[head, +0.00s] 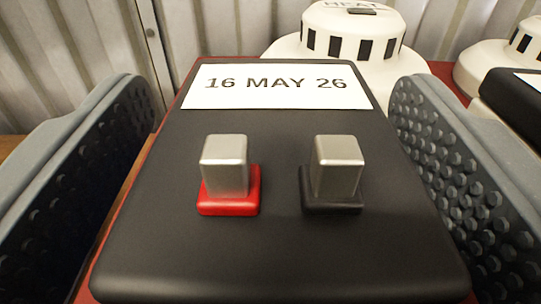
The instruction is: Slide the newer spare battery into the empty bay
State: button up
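A black battery (280,255) fills the middle of the head view, its top facing me. It has a white label (278,86) reading "16 MAY 26" and two metal terminals, the left one on a red base and the right one on a black base. My gripper (272,92) is open, with one ridged grey finger on each side of the battery. A gap shows between the left finger and the battery; the right finger is very close to its side. A second black block with a white label (510,92) is cut off at the right edge; its text is unreadable. No bay is in view.
A white, round, slotted unit marked "HEAT" (340,38) stands just behind the battery. A similar white unit (500,60) is at the far right. Red surface shows around the battery, with brown surface at left. A corrugated pale wall (60,50) closes the back.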

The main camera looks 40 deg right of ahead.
grip_shut()
jog(key=shift+r, duration=0.1)
